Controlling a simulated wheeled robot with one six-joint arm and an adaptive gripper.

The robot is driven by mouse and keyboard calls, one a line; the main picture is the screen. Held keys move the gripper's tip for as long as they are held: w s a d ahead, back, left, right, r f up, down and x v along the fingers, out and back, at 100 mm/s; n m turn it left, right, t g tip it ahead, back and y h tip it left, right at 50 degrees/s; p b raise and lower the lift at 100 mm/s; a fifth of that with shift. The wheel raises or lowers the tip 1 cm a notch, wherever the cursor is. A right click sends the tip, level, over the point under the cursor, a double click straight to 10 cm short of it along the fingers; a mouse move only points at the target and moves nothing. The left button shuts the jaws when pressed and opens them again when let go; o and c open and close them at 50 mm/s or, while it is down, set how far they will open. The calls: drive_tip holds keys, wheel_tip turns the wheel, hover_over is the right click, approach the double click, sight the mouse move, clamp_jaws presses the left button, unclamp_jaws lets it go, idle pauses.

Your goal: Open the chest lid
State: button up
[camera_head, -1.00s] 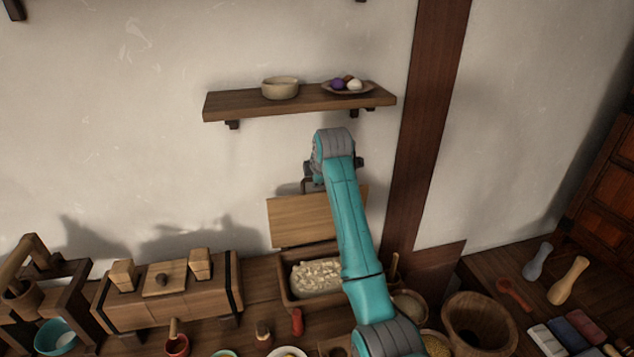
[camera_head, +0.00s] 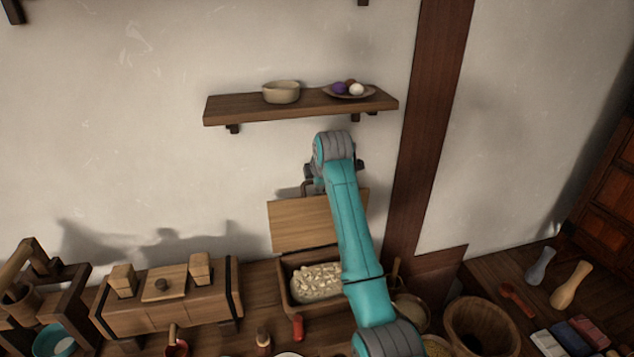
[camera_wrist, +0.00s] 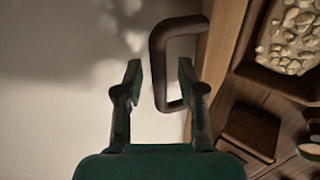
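The chest (camera_head: 286,296) is a wooden box below the wall shelf, filled with pale lumps. Its lid (camera_head: 300,225) stands raised at the back, close to the wall; the arm hides its right part. In the wrist view the lid's edge (camera_wrist: 222,45) runs beside the dark loop handle (camera_wrist: 158,60). My gripper (camera_wrist: 160,78) is open, with the handle's outer bar between its two fingers and a visible gap on each side. In the head view my gripper (camera_head: 309,180) is at the lid's top edge, mostly hidden by my arm.
A shelf (camera_head: 240,108) with a bowl (camera_head: 281,92) and a plate of round items is above my gripper. A wooden box with blocks (camera_head: 165,310) stands left of the chest. Bowls and a dark wooden post (camera_head: 425,130) are on the right.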

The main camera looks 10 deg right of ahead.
drive_tip(key=v, duration=1.2)
